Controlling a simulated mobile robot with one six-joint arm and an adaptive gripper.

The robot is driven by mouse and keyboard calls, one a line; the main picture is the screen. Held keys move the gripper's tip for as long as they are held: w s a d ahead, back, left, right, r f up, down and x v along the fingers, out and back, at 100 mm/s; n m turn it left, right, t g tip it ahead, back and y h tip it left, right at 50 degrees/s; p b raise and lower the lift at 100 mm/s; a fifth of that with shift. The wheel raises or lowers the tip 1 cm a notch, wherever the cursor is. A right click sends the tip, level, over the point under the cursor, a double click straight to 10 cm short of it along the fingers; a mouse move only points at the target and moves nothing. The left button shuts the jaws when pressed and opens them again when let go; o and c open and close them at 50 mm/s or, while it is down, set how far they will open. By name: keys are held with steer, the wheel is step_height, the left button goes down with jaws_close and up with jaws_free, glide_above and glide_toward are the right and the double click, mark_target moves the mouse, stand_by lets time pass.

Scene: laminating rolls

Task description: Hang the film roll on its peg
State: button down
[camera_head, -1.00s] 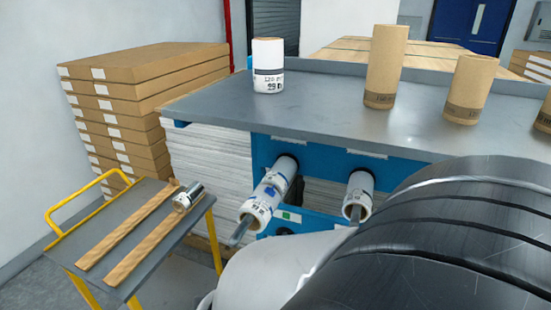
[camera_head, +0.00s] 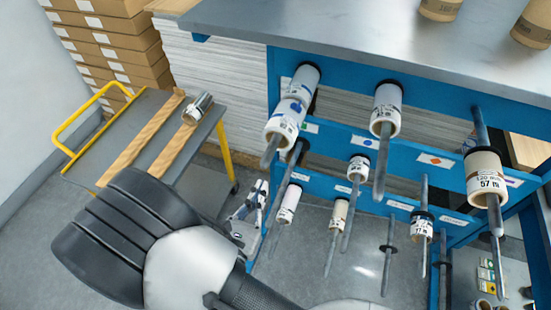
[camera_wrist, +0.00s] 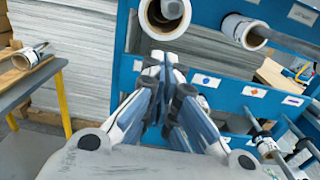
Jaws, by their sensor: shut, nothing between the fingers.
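A short film roll (camera_head: 198,108) with a shiny silver side lies on its side on the grey cart at left, between wooden strips. It also shows in the wrist view (camera_wrist: 28,58), at the left edge. The blue rack (camera_head: 350,148) carries several pegs. One lower peg (camera_head: 388,260) looks bare apart from a dark disc. My gripper (camera_wrist: 166,68) is shut and empty in front of the rack, below an upper hanging roll (camera_wrist: 165,14). In the head view my gripper (camera_head: 250,205) is small and partly hidden by my arm.
The cart has a yellow handle (camera_head: 72,138) and wooden strips (camera_head: 140,145). Rolls hang on several pegs, including a white one (camera_head: 287,118) and a cream one (camera_head: 485,178). Long pegs stick out from the rack. A grey tabletop (camera_head: 360,35) is above it.

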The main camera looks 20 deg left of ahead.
steer(key=w+b, duration=0.1)
steer(key=w, duration=0.9)
steer(key=shift+w+d, duration=0.15)
steer(key=shift+d, duration=0.25)
steer(key=shift+w+d, duration=0.1)
steer(key=shift+w, duration=1.1)
